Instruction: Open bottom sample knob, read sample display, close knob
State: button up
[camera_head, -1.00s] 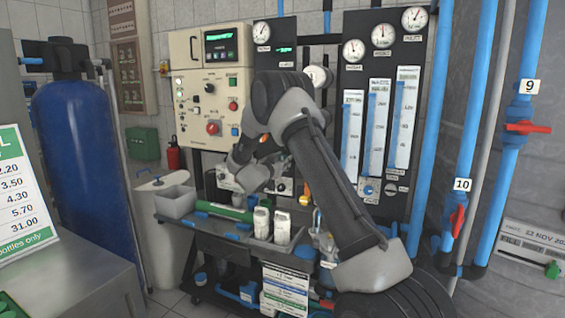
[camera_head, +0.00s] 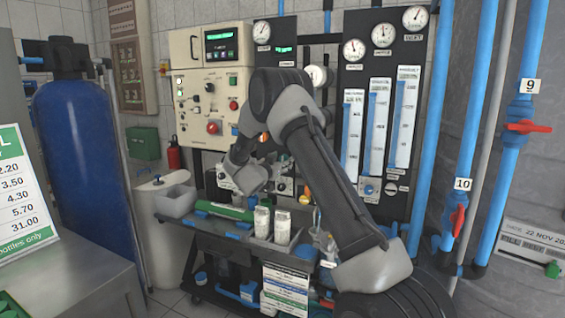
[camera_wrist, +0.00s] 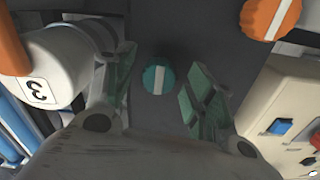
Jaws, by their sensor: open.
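In the wrist view a teal round knob (camera_wrist: 158,79) with a white stripe sits on a dark panel. My gripper (camera_wrist: 160,68) is open, with one finger on each side of the knob. Gaps show between the fingers and the knob. An orange knob (camera_wrist: 270,14) with a pale stripe is at the top right of that view. In the head view my arm hides the fingertips and the teal knob. A green-lit display (camera_head: 220,36) is on the cream control box, and a smaller green display (camera_head: 287,49) is on the dark panel. Their readings are too small to tell.
A white cylinder marked 3 (camera_wrist: 50,75), with an orange part, is close to the left finger. A pale box (camera_wrist: 285,115) with blue and red switches is near the right finger.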

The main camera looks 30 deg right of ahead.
jog(key=v, duration=1)
jog(key=shift+s+a, duration=0.2)
jog(key=shift+s, duration=0.05)
